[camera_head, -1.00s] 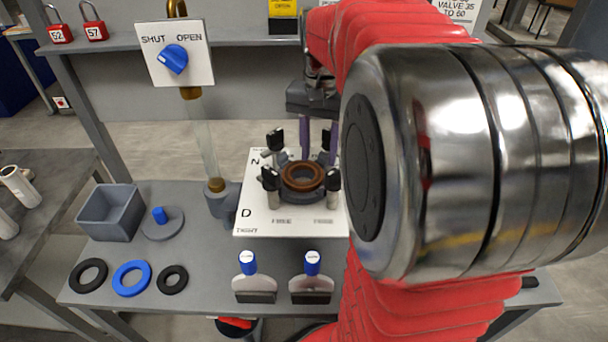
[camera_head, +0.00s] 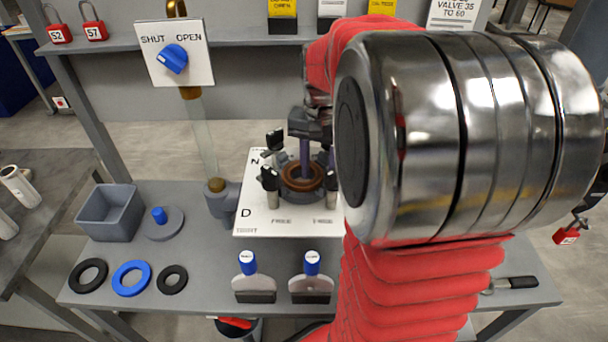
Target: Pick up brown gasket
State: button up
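The brown gasket (camera_head: 294,185) is a flat ring lying in a dark grey round seat on a white lettered plate (camera_head: 258,218). Several small clamps with black knobs stand around it. My gripper (camera_head: 315,169) is above the seat, pointing down, with two purple fingers. The fingers stand apart with a gap between them. The left fingertip reaches to about the middle of the ring, and the right one is near its right back side. Whether either touches the gasket is hard to tell. My arm hides the plate's right side.
Black and blue rings (camera_head: 131,278) lie at the front left of the bench, near a grey bin (camera_head: 110,212). Two blue-handled tools (camera_head: 311,277) stand in front of the plate. A vertical pipe with a shut/open valve sign (camera_head: 180,54) stands to its left.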

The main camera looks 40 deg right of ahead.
jog(key=shift+c, duration=0.4)
grip_shut()
dwell(0.4)
